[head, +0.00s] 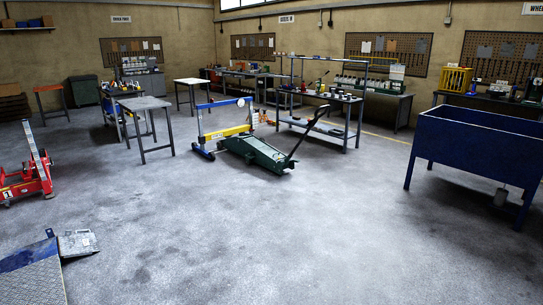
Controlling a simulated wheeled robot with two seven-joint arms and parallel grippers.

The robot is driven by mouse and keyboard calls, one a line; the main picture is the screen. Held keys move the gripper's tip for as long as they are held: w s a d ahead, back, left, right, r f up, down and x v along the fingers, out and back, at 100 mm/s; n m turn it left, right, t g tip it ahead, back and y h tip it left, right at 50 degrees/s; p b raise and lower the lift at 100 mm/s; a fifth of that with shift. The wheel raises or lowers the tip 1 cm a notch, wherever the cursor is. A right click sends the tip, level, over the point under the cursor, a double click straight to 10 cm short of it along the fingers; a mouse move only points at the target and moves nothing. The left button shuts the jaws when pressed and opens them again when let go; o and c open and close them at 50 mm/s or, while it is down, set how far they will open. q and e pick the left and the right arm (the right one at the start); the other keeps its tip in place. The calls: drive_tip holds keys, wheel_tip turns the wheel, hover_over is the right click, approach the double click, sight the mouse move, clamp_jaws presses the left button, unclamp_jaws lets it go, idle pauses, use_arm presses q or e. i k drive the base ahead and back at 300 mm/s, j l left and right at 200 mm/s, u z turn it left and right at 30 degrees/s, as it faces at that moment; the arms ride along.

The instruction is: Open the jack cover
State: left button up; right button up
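A green trolley jack (258,152) stands on the floor near the middle of the head view, some way off. Its long dark handle (308,132) slants up to the right. The top of its body looks closed, but it is too small to tell a cover apart from the body. A red jack-like device (27,182) with a tilted upright arm stands at the left edge. Neither of my grippers is in view.
A blue tub on legs (478,150) stands at the right. A blue and yellow frame (224,131) stands just behind the green jack. A grey table (145,104) is left of it. A blue plate (32,275) lies at lower left. The central floor is clear.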

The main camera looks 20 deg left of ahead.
sight(271, 153)
drive_tip(key=i+j+u, duration=0.2)
drive_tip(key=i, duration=0.3)
drive_tip(key=i+u, duration=0.25)
drive_tip(key=i, duration=0.2)
drive_tip(key=i+u, duration=0.1)
drive_tip(key=i, duration=5)
drive_tip(key=i+j+z, duration=0.1)
drive_tip(key=i, duration=0.65)
drive_tip(key=i+j, duration=0.1)
drive_tip(key=i, duration=0.6)
